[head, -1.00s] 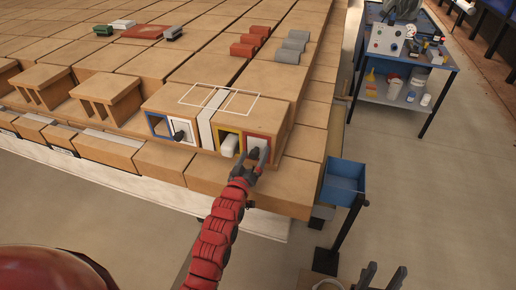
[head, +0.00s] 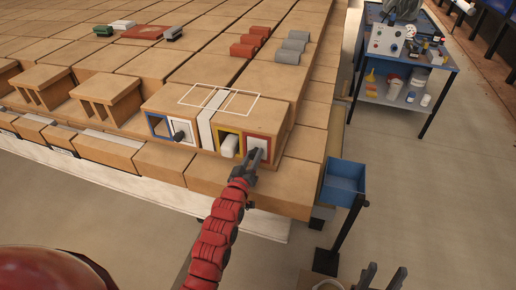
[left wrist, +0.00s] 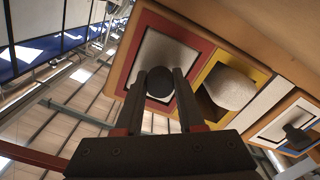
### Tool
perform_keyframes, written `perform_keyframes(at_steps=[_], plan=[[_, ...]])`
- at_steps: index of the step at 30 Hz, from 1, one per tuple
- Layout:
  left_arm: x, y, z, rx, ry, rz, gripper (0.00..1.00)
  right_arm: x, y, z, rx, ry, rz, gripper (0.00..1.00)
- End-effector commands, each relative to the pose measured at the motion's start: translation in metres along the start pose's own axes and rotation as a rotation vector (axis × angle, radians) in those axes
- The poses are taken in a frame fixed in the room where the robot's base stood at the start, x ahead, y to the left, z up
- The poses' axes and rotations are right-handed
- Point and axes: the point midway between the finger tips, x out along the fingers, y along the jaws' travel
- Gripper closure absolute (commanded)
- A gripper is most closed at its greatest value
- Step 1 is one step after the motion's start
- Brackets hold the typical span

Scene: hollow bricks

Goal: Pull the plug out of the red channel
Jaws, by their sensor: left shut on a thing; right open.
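The hollow brick (head: 275,120) has colour-framed channels in its front face. The red channel (head: 266,143) is at the right end, and its frame also shows in the left wrist view (left wrist: 139,54). A pale plug (left wrist: 165,53) with a dark round knob (left wrist: 155,86) sits in it. My left gripper (head: 253,158) is at this channel, its fingers shut on either side of the knob in the left wrist view (left wrist: 160,85). How deep the plug sits is hidden. My right gripper (head: 382,277) is open and empty at the bottom right, partly cut off.
Left of the red channel are a yellow-framed channel with a white block (head: 229,146) and a white-framed one with a dark knob (head: 179,136). A blue bin (head: 343,182) on a stand is at the right.

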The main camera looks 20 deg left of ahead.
Motion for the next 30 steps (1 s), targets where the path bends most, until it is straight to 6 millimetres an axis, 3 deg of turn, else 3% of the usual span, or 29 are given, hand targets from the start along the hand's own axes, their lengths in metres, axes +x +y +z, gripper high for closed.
perform_keyframes(at_steps=[30], plan=[[-0.032, 0.0, 0.0, 0.0, 0.0, 0.0, 1.0, 0.006, 0.0, -0.001, 0.0, 0.0, 0.0, 0.5]])
